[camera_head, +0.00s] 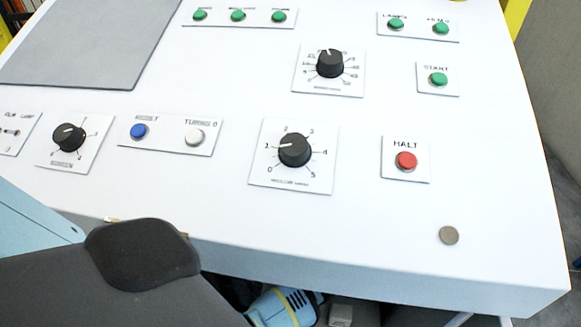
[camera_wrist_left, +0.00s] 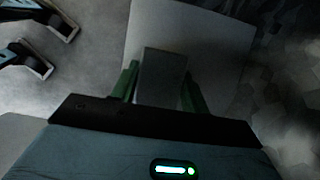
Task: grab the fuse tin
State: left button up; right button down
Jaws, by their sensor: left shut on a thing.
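In the left wrist view, my left gripper (camera_wrist_left: 162,82) has its two green fingers on either side of a plain grey box-shaped thing (camera_wrist_left: 163,75), which I take to be the fuse tin. The fingers are shut on it. The view is dark, so no label or lid shows. My right gripper is in neither view.
A sloping white control panel (camera_head: 370,225) fills the head view, with knobs, green buttons and a red HALT button (camera_head: 405,160). A small grey disc (camera_head: 449,235) sits near its front edge.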

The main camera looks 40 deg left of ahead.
pick_arm(q)
jog(key=shift+r, duration=0.1)
jog(key=shift+r+p, duration=0.3)
jog(key=shift+r, duration=0.25)
notch_tip(320, 180, up, 2)
jog(key=shift+w+r+p, duration=0.1)
jog(key=shift+r+p, duration=0.1)
jog(key=shift+p, duration=0.4)
jog(key=s+d+r+p, duration=0.1)
jog(key=s+d+p, duration=0.2)
jog(key=s, duration=1.2)
jog(key=d, duration=0.3)
jog(key=shift+r, duration=0.2)
jog(key=shift+s, duration=0.1)
